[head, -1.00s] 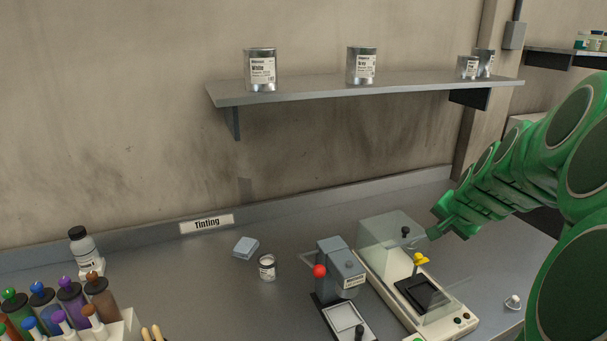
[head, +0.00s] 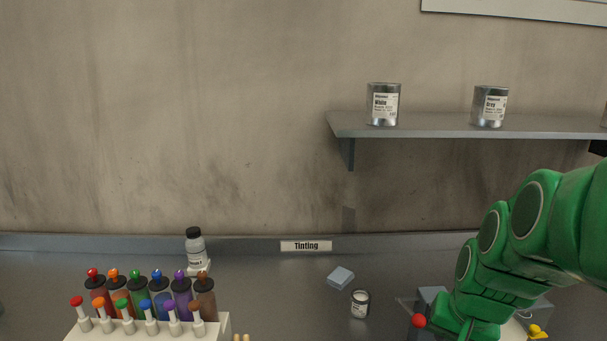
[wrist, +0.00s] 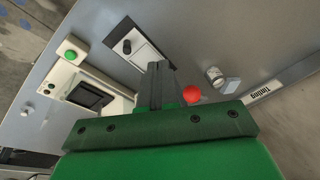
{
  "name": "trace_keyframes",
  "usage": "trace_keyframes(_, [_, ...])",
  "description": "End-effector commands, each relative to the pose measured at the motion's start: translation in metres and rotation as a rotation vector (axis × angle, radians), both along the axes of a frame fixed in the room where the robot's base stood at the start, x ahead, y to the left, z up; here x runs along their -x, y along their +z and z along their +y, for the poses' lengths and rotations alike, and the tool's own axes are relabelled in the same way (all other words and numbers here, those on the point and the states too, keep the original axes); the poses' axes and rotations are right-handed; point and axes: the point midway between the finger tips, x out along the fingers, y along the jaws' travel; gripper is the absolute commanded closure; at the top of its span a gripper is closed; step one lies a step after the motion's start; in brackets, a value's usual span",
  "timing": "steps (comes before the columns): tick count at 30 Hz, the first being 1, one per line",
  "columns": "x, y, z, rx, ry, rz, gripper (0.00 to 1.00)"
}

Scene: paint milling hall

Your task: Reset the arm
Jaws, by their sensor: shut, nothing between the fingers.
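My green arm comes in from the right in the head view, and its gripper (head: 466,329) points down at the bottom edge of the picture, in front of a grey device with a red ball knob (head: 418,321). In the wrist view my gripper (wrist: 158,72) has its dark fingers together, with nothing between them. The red knob (wrist: 192,94) shows just right of the fingers there. I cannot tell how high the fingertips are above the device.
A rack (head: 147,329) of coloured bottles stands at left, near a white bottle with a black cap (head: 195,247). A small can (head: 360,303) and a grey-blue block (head: 341,277) sit mid-bench. A shelf (head: 440,125) holds paint cans. A scale-like machine (wrist: 70,80) lies beside the device.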

Motion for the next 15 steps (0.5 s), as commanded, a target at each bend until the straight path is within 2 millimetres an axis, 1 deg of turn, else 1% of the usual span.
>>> trace_keyframes(1, [0.010,-0.001,0.015,0.005,0.047,0.026,1.00])
trace_keyframes(3, [0.025,-0.003,0.031,0.010,0.104,0.063,1.00])
trace_keyframes(5, [0.038,-0.004,0.043,0.017,0.151,0.091,1.00])
trace_keyframes(6, [0.047,-0.005,0.051,0.022,0.181,0.114,1.00])
trace_keyframes(11, [0.086,-0.009,0.076,0.042,0.303,0.198,1.00])
trace_keyframes(12, [0.096,-0.010,0.081,0.047,0.331,0.220,1.00])
trace_keyframes(15, [0.119,-0.012,0.090,0.061,0.395,0.267,1.00])
